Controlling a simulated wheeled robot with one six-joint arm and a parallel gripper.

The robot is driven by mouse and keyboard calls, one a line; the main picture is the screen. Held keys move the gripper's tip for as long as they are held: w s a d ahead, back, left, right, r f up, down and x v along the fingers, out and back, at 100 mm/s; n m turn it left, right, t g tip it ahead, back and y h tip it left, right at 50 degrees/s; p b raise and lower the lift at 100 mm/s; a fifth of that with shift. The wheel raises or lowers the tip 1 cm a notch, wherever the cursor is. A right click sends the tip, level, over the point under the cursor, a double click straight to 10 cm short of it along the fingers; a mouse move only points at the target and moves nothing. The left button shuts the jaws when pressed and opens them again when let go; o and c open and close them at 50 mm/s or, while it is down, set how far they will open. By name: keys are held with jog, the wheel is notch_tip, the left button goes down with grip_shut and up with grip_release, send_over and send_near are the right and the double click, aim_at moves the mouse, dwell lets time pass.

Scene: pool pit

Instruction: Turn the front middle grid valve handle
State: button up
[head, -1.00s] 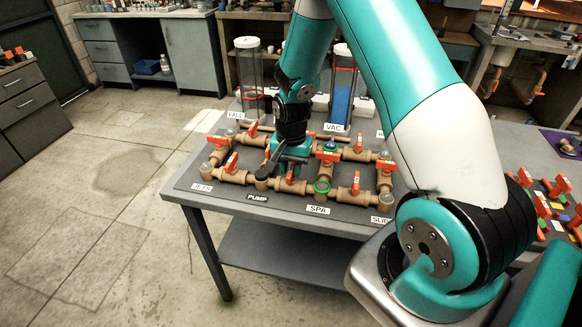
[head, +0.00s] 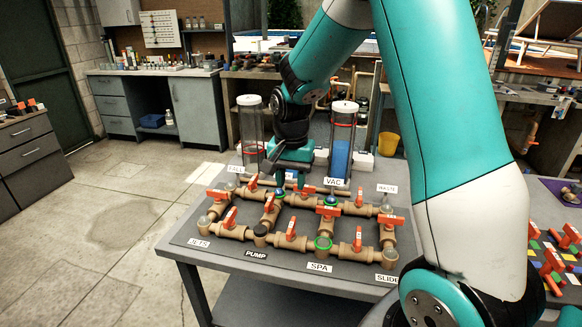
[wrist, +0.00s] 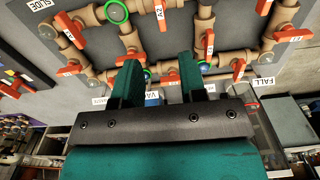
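The front middle grid valve handle (head: 291,229) is a small red-orange lever on the brown pipe grid (head: 270,241), between the PUMP and SPA labels. It runs roughly front to back, across its pipe. In the wrist view this handle (wrist: 160,16) shows at the top edge, right of a green ring. My gripper (head: 290,181) is above the back row of the grid, behind and apart from this handle. In the wrist view my gripper (wrist: 159,68) has its two fingers spread, with nothing held between them.
The grey table (head: 190,249) carries several other red handles, including one with a blue ring (head: 329,211). A clear cylinder (head: 251,132) and a blue-filled cylinder (head: 342,142) stand behind the grid. Small valves lie on the right (head: 556,262). Open floor lies left.

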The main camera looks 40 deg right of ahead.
jog(key=shift+r, duration=2.05)
jog(key=s+a+r+n+y, duration=0.2)
jog(key=s+a+r+n, duration=0.1)
jog(key=s+a+n, duration=0.6)
jog(key=s+a+r+n+y, duration=0.2)
jog(key=s+a+n, duration=0.6)
jog(key=s+a, duration=0.5)
jog(key=shift+a+r+n, duration=0.25)
jog(key=shift+r+n, duration=0.15)
